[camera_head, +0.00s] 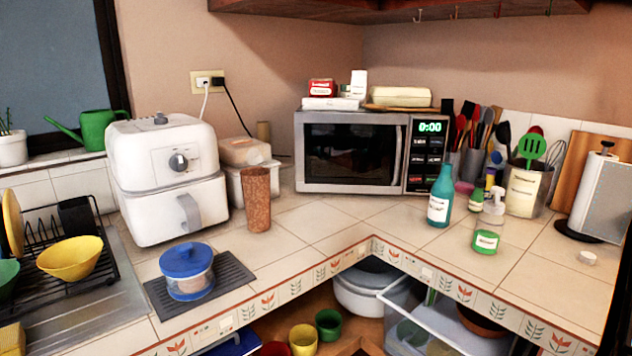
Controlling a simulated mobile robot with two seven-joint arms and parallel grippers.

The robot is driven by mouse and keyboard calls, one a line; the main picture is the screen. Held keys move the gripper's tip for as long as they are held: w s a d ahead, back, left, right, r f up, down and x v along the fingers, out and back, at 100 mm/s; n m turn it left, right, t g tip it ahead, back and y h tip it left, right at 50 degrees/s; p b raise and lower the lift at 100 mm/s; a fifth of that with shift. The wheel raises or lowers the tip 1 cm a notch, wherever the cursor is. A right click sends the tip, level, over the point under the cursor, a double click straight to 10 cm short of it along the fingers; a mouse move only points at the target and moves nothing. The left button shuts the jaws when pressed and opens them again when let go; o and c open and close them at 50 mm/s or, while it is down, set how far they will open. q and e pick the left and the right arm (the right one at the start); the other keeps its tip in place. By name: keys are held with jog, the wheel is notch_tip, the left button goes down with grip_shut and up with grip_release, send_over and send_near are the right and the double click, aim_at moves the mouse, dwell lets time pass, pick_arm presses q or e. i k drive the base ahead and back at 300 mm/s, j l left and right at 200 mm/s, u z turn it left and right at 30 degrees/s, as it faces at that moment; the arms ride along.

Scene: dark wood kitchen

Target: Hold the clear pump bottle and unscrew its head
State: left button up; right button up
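The clear pump bottle (493,212) stands upright on the tiled counter, right of the microwave. Its pale pump head is on top. Neither of my grippers is in view, and nothing is seen holding the pump bottle.
A utensil crock (525,190) stands behind the pump bottle, and a white paper roll on a holder (602,197) stands right. A small white lid-like disc (587,257) lies nearby. Below the counter's front edge, an open clear drawer (455,320) sticks out. The microwave (352,155) stands left.

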aim_at(488, 229)
jog(key=z, duration=0.45)
jog(key=i+z, duration=0.2)
jog(key=z, duration=0.2)
jog(key=i+j+z, duration=0.15)
jog(key=z, duration=0.3)
